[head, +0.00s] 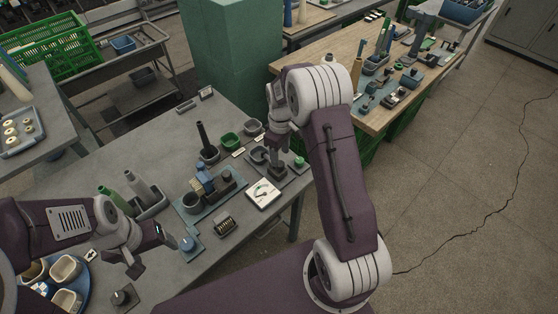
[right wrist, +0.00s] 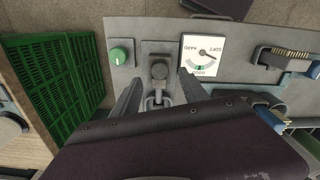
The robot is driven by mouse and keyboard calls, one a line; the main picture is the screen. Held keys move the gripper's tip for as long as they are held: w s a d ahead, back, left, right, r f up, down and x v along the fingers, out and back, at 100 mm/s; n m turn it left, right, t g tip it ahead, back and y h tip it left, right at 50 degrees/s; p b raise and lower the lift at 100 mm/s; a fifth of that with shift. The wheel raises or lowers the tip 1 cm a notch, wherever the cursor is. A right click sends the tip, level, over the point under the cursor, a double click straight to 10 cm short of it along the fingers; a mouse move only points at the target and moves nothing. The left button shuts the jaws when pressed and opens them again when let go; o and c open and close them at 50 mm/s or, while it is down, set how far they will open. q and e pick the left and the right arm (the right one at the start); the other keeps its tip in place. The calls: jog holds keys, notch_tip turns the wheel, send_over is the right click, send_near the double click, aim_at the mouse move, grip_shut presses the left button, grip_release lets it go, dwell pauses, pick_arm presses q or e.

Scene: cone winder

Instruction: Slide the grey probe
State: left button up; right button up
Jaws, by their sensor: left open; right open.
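The grey probe (right wrist: 159,73) stands on a grey plate beside a dial gauge (right wrist: 204,54) in the right wrist view. The gauge is a white square with a dark needle, and it also shows in the head view (head: 263,193). My right gripper (right wrist: 158,84) is open, with one finger on each side of the probe and gaps visible between. In the head view my right gripper (head: 277,154) is over the tester and hides much of the probe. My left gripper (head: 151,252) is open and empty over the table's front left, away from the probe.
A wooden bench (head: 340,48) is behind.

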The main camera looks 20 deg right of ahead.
aim_at(280, 163)
jog(key=f, duration=0.3)
jog(key=shift+w+d+f, duration=0.1)
jog(key=shift+w+f, duration=0.1)
jog(key=shift+f, duration=0.15)
jog(key=shift+s+f, duration=0.3)
jog(key=shift+f, duration=0.15)
jog(key=shift+w+f, duration=0.1)
jog(key=shift+f, duration=0.05)
jog(key=shift+w, duration=0.1)
jog(key=shift+c, duration=0.3)
jog(key=c, duration=1)
grip_shut()
jog(key=shift+w, duration=0.15)
